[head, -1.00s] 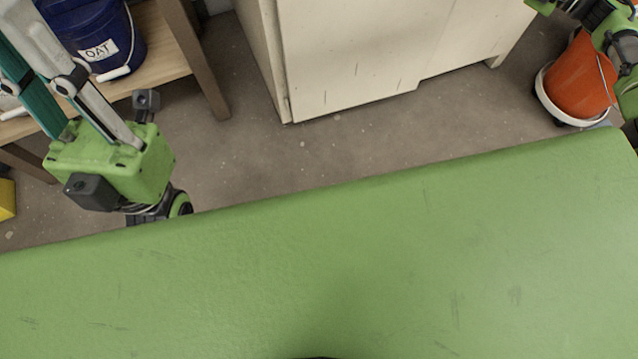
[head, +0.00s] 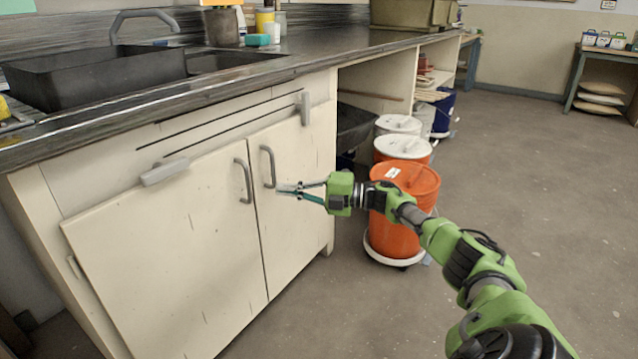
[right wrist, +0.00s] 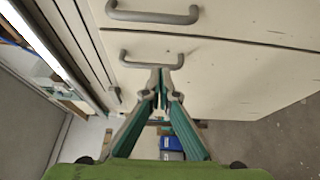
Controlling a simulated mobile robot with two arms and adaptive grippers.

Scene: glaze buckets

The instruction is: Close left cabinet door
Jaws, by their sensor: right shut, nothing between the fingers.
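The left cabinet door (head: 170,265) is a cream panel under the sink counter in the head view, with a grey handle (head: 244,180) near its right edge. My right gripper (head: 280,190) is in front of the right door, just below that door's handle (head: 268,166). Its fingers are shut and empty. In the right wrist view, the fingertips (right wrist: 160,88) are beside the nearer handle (right wrist: 153,62). My left gripper is out of view.
A dark counter (head: 290,62) with a black sink (head: 100,78) overhangs the doors. Orange buckets (head: 410,180) stand to the right, the front one on a white wheeled base, partly behind my right arm. The floor (head: 530,190) farther right is clear.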

